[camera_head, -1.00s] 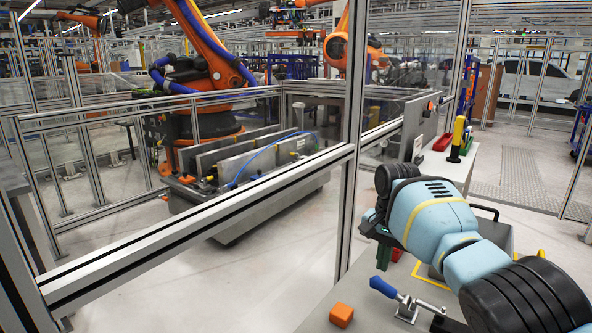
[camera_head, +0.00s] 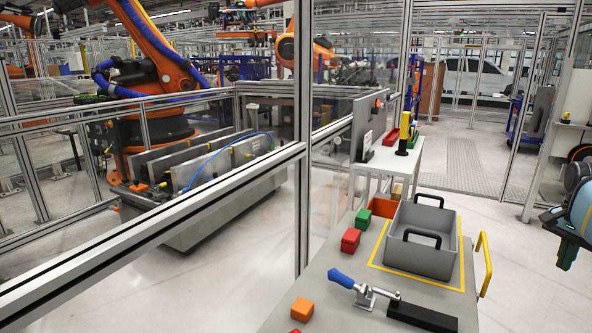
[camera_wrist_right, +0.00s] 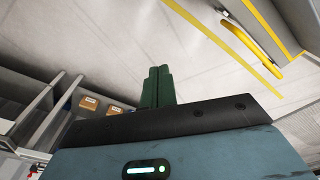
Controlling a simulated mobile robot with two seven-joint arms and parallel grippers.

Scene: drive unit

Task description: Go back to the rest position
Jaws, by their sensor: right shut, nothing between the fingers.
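My right gripper (camera_head: 567,254) hangs at the right edge of the head view, clear of the workbench and apart from every object. In the right wrist view its two green fingers (camera_wrist_right: 158,87) are together with nothing between them. Most of the right arm is outside the head view. My left gripper is not in either view.
A fence post (camera_head: 303,150) stands left.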

